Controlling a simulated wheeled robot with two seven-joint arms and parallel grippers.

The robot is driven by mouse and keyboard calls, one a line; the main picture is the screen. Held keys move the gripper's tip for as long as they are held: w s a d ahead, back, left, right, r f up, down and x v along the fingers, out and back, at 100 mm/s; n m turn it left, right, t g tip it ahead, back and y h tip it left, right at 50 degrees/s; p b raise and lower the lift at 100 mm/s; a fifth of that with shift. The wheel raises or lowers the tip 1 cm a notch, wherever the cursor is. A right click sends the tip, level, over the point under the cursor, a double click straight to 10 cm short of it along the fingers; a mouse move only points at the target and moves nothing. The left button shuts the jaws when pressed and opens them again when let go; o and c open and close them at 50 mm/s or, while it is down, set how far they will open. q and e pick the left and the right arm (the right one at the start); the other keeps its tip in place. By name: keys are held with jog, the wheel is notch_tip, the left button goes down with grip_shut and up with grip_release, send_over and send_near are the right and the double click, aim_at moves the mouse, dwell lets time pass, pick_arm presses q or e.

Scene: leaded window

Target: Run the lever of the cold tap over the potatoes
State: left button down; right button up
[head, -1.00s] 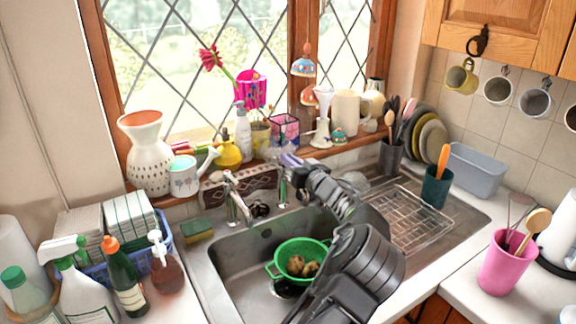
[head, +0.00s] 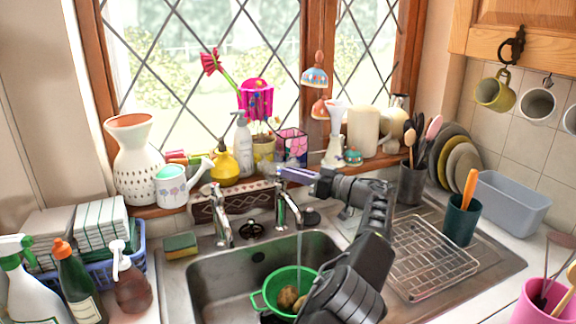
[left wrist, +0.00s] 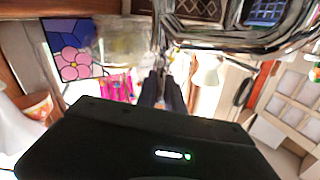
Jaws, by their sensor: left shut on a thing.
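The right-hand chrome tap (head: 290,207) stands at the back of the sink, and a thin stream of water (head: 299,246) falls from its spout towards the green colander (head: 262,299). Brown potatoes (head: 288,297) lie in the colander, partly hidden by my arm. My left gripper (head: 292,174) is at the top of this tap, shut on its lever, which the fingers mostly hide. In the left wrist view its dark fingers (left wrist: 162,94) are close together; what lies between them is unclear. My right gripper is not in view.
The left-hand tap (head: 223,228) stands beside the running one. The sill behind is crowded with a flowered box (head: 292,147), a yellow bottle (head: 224,164) and a white jug (head: 335,147). A wire rack (head: 430,258) lies on the drainer at right.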

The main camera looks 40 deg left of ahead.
pick_arm(q)
jog(key=shift+a+r+n+g+p, duration=0.2)
jog(key=shift+a+n+g+p, duration=0.1)
jog(key=shift+g+p, duration=0.1)
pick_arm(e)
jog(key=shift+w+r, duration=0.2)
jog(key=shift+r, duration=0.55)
pick_arm(q)
jog(key=c, duration=1.8)
grip_release()
jog(key=shift+f, duration=0.1)
jog(key=o, duration=0.3)
jog(key=shift+a+f, duration=0.15)
jog(key=shift+a, duration=0.1)
jog(key=shift+o, duration=0.2)
jog(key=shift+d, duration=0.1)
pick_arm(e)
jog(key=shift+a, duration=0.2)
pick_arm(q)
jog(key=shift+d, duration=0.1)
jog(key=shift+f, duration=0.1)
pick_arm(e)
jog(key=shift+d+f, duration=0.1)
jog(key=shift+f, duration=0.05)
